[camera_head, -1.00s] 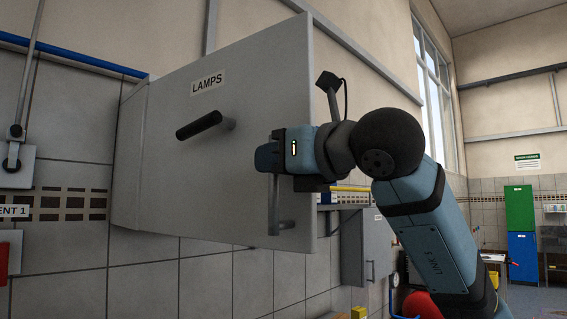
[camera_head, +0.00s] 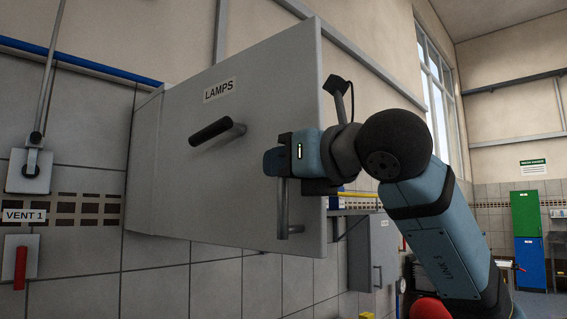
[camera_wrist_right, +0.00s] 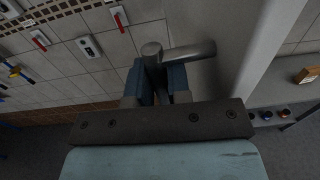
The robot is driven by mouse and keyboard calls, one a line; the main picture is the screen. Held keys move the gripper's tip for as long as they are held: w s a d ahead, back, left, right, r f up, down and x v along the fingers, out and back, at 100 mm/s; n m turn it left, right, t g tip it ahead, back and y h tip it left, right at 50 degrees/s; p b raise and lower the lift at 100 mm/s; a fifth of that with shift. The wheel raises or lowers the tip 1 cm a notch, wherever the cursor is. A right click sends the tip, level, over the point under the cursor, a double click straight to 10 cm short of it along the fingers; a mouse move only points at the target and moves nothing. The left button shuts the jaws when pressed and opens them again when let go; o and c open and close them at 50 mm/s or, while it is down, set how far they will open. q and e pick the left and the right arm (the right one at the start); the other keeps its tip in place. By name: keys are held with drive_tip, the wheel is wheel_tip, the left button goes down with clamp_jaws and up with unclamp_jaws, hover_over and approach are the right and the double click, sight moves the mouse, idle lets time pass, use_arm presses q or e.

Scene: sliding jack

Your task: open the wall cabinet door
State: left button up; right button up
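The grey wall cabinet door (camera_head: 235,190), labelled LAMPS, fills the middle of the head view. Whether it stands slightly ajar I cannot tell. A metal bar handle (camera_head: 283,210) hangs vertically near its lower right edge; it also shows in the right wrist view (camera_wrist_right: 190,51). My right gripper (camera_head: 276,162) is at the upper part of this handle. In the right wrist view its two blue fingers (camera_wrist_right: 158,85) close around the bar, one on each side. A dark cylindrical grip (camera_head: 212,131) sticks out of the door further left. My left gripper is out of view.
A tiled wall lies left of the cabinet, with a VENT 1 label (camera_head: 24,216), a lever switch (camera_head: 30,170) and a red-handled switch (camera_head: 20,268). A smaller grey cabinet (camera_head: 372,250) is beyond on the right. Green and blue lockers (camera_head: 527,215) stand far back.

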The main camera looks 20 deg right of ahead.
drive_tip(key=o, duration=0.3)
drive_tip(key=shift+o, duration=0.2)
drive_tip(key=b+v, duration=0.2)
drive_tip(key=v, duration=1.1)
drive_tip(key=shift+s, duration=0.35)
drive_tip(key=shift+d, duration=0.15)
drive_tip(key=shift+f, duration=0.1)
